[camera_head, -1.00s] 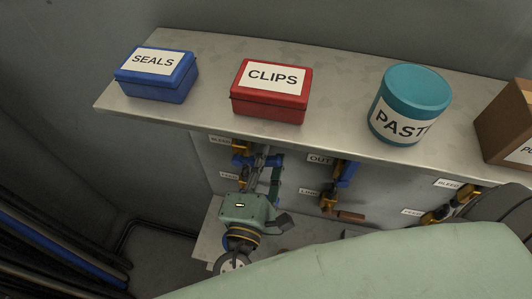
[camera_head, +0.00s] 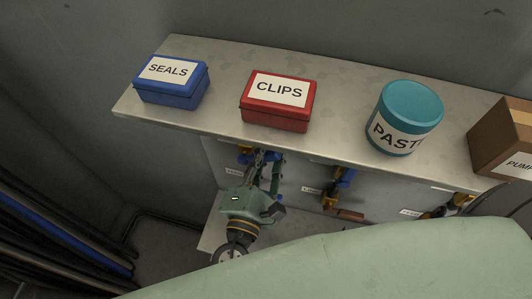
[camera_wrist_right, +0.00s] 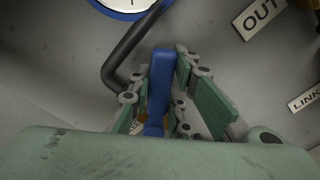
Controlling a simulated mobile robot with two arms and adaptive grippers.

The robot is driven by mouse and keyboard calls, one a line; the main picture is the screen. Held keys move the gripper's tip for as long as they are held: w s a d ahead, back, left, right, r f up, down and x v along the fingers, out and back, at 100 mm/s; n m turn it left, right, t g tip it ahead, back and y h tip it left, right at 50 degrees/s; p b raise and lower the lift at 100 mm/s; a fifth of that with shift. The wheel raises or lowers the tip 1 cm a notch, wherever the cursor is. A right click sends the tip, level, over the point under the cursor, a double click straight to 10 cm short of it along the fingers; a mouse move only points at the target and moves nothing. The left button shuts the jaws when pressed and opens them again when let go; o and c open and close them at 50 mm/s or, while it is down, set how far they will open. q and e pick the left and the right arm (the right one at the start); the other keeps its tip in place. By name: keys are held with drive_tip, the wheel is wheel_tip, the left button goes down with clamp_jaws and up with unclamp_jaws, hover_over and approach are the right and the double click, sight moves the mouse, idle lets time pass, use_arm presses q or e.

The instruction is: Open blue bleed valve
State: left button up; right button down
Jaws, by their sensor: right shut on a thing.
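The blue bleed valve lever (camera_wrist_right: 160,82) stands upright between the finger pads of my right gripper (camera_wrist_right: 158,98) in the right wrist view. The pads are shut on it. In the head view my right gripper (camera_head: 264,162) reaches in below the shelf edge at the leftmost valve group, with blue and yellow valve parts around its fingers. The fingers and my wrist hide much of the valve body. My left gripper is not in view.
The shelf (camera_head: 225,120) overhangs the valves and carries a blue SEALS box (camera_head: 171,85), red CLIPS box (camera_head: 278,100), teal PASTE tub (camera_head: 404,118) and brown box (camera_head: 505,135). A dark pipe (camera_wrist_right: 122,55) bends close to the fingers. Another blue valve (camera_head: 343,180) sits to the right.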

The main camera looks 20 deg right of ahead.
drive_tip(key=c, duration=1.6)
unclamp_jaws()
drive_tip(key=shift+s+a, duration=0.1)
drive_tip(key=v, duration=0.7)
drive_tip(key=shift+s+a, duration=0.1)
drive_tip(key=shift+s, duration=0.05)
